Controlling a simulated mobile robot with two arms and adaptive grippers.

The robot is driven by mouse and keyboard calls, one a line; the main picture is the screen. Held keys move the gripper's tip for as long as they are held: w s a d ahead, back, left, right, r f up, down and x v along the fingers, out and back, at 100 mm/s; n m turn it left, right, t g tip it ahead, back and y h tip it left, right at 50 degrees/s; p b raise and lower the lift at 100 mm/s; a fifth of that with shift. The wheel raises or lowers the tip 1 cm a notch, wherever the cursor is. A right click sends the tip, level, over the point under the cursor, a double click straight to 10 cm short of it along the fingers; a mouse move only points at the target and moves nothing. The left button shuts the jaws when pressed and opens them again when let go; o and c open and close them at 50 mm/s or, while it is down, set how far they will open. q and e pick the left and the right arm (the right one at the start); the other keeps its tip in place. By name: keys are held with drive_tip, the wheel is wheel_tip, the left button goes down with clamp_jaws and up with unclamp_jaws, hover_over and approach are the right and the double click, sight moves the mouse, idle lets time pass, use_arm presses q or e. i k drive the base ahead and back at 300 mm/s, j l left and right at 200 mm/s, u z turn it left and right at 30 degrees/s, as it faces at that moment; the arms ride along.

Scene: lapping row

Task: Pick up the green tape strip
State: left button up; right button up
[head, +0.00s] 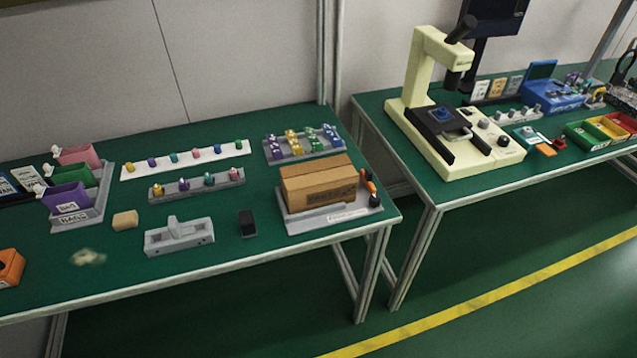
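I cannot make out a green tape strip for sure in the head view. Small green pieces show among the colored pieces on the left table: one at the right end of the white strip (185,160), and a teal-green one on the grey holder (197,188) in front of it. Another green one stands on the back grey rack (304,150). At this size I cannot tell whether any of them is tape. Neither of my grippers is in view.
The left table (110,285) also holds a rack with pink, green and purple bins (72,199), a grey fixture (180,237), a black block (247,223) and a cardboard box (318,190). A gap separates it from the right table with a microscope (440,110). The left table's front is mostly clear.

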sight(313, 141)
drive_tip(key=i+z, duration=0.1)
drive_tip(key=z, duration=0.25)
drive_tip(key=i+z, duration=0.15)
drive_tip(key=z, duration=0.2)
drive_tip(key=i+z, duration=0.1)
drive_tip(key=z, duration=0.25)
